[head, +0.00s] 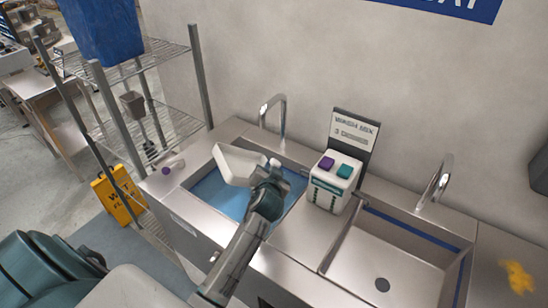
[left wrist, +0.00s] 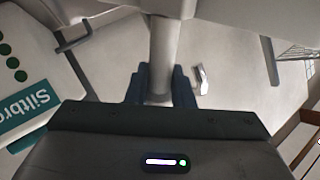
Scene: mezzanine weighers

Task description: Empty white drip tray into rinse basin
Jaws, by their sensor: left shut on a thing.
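The white drip tray (head: 236,164) is in the air over the left basin (head: 213,191), which shows blue inside. The tray looks tilted, and I cannot tell whether anything is in it. My left gripper (head: 270,172) is at the tray's right end and shut on it. In the left wrist view, the dark fingers (left wrist: 162,88) close around a pale bar-like part of the tray (left wrist: 164,50). My right gripper is not in view.
A dispenser box (head: 332,184) with purple and teal tops stands between the left basin and an empty right basin (head: 384,262). Taps (head: 282,112) rise behind. A purple-capped item (head: 172,166) lies left on the counter. A wire rack (head: 150,90) and yellow sign (head: 118,196) stand left.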

